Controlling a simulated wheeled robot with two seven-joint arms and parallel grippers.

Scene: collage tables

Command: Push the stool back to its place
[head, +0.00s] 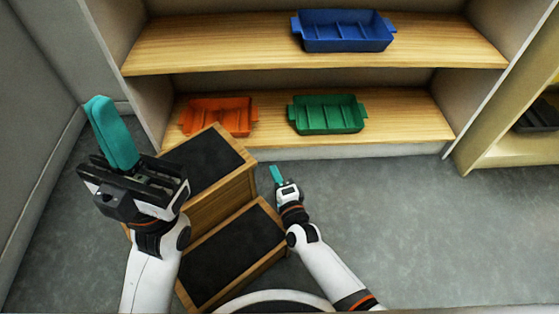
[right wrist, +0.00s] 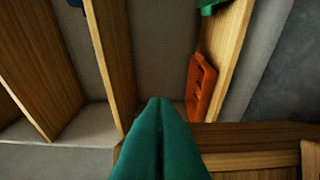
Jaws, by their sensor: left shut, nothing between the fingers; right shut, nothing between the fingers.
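The stool (head: 222,200) is a wooden two-step stool with black tread tops. In the head view it stands on the grey floor at the lower left, in front of the shelf unit and turned at an angle to it. My left gripper (head: 112,130) is shut and empty, raised at the stool's left side and hiding part of it. My right gripper (head: 277,174) is shut and empty, close to the right side of the stool's upper step; contact cannot be told. In the right wrist view the shut green fingertips (right wrist: 160,125) point towards the shelves, with the stool's wood (right wrist: 255,140) at lower right.
The shelf unit (head: 310,153) holds a blue tray (head: 345,45) above, and an orange tray (head: 205,112) and a green tray (head: 327,128) below. A grey wall (head: 30,120) stands at left. The floor (head: 410,230) at right is clear.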

